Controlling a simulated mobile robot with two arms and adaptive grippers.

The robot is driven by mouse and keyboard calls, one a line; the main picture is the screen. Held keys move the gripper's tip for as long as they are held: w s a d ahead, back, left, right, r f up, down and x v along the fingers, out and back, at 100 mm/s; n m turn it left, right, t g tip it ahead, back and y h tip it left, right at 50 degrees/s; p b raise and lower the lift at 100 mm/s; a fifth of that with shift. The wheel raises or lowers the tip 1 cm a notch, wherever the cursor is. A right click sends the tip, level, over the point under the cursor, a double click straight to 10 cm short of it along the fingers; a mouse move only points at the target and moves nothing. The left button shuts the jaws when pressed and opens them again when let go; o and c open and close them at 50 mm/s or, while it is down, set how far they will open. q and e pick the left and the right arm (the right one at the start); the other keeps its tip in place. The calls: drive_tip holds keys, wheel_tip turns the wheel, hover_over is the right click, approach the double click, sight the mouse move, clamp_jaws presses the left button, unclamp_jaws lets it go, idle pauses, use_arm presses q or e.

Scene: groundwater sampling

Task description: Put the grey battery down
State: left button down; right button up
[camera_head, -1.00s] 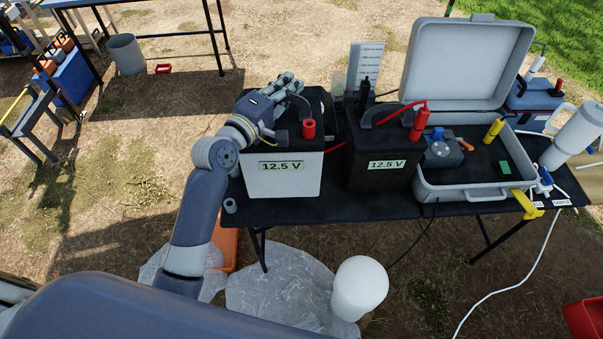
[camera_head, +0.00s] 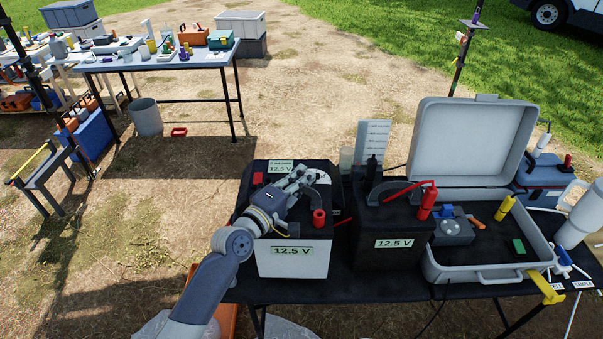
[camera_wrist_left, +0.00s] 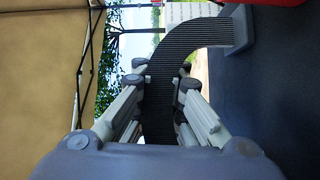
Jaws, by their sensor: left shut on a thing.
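The grey battery (camera_head: 293,259) has light grey walls, a black top, a red terminal and a "12.5 V" label. It appears upright at the left end of the black table (camera_head: 370,288); any small gap beneath it cannot be told. My left gripper (camera_head: 304,178) is above its top, shut on its carry handle. In the left wrist view the ribbed grey handle (camera_wrist_left: 198,38) curves between the fingers of my left gripper (camera_wrist_left: 162,82). My right gripper is not in view.
A black battery (camera_head: 392,243) labelled 12.5 V stands close on the right. Another labelled battery (camera_head: 280,167) is directly behind. An open grey case (camera_head: 487,268) fills the table's right part. A second table (camera_head: 160,64) with equipment stands at the far left.

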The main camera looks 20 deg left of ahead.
sight(302, 196)
use_arm(q)
drive_tip(key=shift+w+f, duration=0.1)
drive_tip(key=shift+a+f, duration=0.15)
drive_tip(key=shift+f, duration=0.6)
drive_tip(key=c, duration=2)
unclamp_jaws()
drive_tip(key=shift+f+b, duration=0.3)
drive_tip(key=shift+f, duration=0.4)
drive_tip(key=o, duration=0.3)
drive_tip(key=shift+s+d+r, duration=0.1)
drive_tip(key=shift+s+d, duration=0.1)
drive_tip(key=shift+s, duration=0.05)
drive_tip(key=shift+s+r, duration=0.1)
